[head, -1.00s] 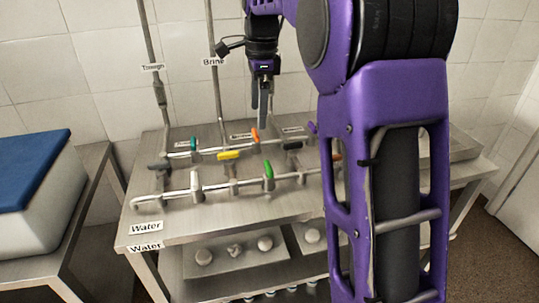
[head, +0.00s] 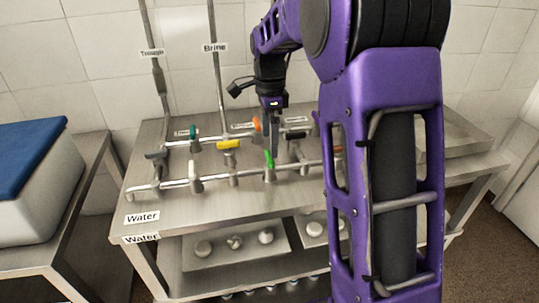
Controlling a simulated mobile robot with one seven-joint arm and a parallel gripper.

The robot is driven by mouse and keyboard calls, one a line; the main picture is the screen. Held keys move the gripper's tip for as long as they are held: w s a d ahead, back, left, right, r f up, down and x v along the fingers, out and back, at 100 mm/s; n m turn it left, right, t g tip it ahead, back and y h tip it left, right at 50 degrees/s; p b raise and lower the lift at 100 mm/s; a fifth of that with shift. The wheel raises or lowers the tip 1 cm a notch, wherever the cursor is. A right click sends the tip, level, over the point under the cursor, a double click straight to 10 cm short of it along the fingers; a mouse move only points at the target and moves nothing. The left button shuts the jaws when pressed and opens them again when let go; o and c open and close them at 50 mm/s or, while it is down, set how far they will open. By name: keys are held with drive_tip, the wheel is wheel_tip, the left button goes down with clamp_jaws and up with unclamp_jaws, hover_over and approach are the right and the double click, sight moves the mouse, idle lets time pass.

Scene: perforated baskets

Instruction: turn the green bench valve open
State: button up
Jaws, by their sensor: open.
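The green valve handle (head: 269,160) stands on the front pipe of the steel bench, right of the white handle. My gripper (head: 274,152) points down right at the green handle, its fingers just behind or beside it in the head view. I cannot tell whether they touch it. The fingers overlap in this view and the gap between them is hard to see. The front pipe (head: 213,178) runs across the bench.
Other handles stand close by: white (head: 195,169), yellow (head: 228,145), orange (head: 256,124), teal (head: 194,131) and black (head: 296,134). My arm hides the bench's right part. The bench front (head: 190,220) is clear. A blue-topped box (head: 30,155) stands left.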

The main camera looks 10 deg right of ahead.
sight(270, 159)
wheel_tip(270, 159, down, 5)
drive_tip(key=shift+r, duration=0.1)
idle(0.3)
drive_tip(key=c, duration=1.2)
